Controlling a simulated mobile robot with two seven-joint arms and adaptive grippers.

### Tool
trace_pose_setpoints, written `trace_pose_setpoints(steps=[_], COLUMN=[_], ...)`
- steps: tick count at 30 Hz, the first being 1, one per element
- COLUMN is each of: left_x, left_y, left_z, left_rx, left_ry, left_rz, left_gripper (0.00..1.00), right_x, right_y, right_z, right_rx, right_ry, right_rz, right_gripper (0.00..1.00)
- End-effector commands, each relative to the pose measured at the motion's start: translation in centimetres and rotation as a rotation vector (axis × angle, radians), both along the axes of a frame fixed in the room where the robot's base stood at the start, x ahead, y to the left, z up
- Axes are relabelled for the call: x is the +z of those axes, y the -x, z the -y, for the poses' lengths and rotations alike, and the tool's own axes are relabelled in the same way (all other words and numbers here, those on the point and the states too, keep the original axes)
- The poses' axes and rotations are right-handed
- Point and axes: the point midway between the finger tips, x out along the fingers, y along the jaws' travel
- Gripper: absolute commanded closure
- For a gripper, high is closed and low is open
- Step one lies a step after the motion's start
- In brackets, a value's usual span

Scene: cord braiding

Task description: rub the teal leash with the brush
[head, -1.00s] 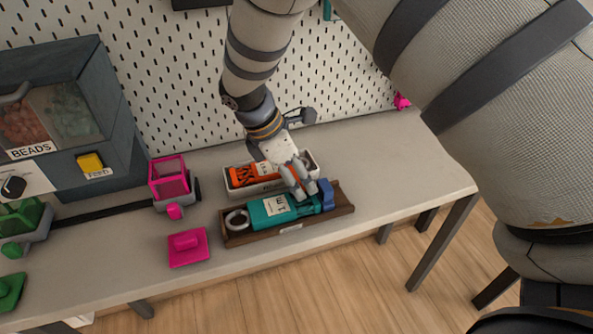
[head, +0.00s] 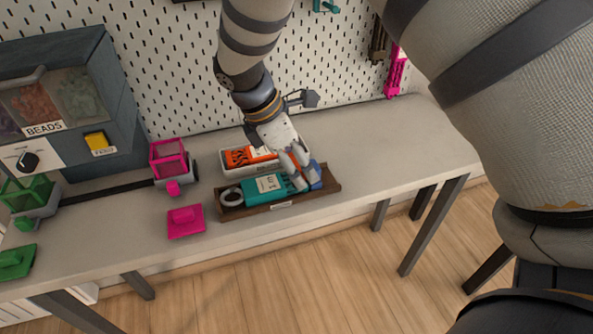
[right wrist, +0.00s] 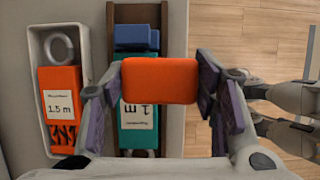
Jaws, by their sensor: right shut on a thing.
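The teal leash (head: 264,187) lies in the dark wooden tray (head: 235,213), with a white label on it and a pale ring at its left end. It also shows in the right wrist view (right wrist: 138,139), partly covered. My right gripper (head: 299,178) is over the right part of the leash. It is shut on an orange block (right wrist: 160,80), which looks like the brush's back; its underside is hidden. I cannot tell whether it touches the leash. My left gripper is not in view.
A blue item (right wrist: 135,37) sits at the tray's right end. Behind is a white tray (head: 228,173) with an orange leash (right wrist: 60,85). A pink lid (head: 186,221), a pink box (head: 168,160) and a bead dispenser (head: 62,100) stand left. The table's right side is clear.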

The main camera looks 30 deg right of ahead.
Motion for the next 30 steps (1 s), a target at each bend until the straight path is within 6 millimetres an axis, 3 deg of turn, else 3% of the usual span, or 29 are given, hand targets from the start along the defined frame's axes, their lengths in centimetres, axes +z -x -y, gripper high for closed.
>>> trace_pose_setpoints(steps=[15,30], left_x=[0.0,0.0], left_y=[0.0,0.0], left_z=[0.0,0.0], left_rx=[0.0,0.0], left_ry=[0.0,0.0], left_rz=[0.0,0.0], left_gripper=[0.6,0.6], right_x=[4.4,4.5], right_y=[0.5,0.5], right_z=[0.1,0.1], right_rx=[-0.004,-0.004], right_ry=[0.0,0.0], right_rz=[0.001,0.001], right_gripper=[0.72,0.72])
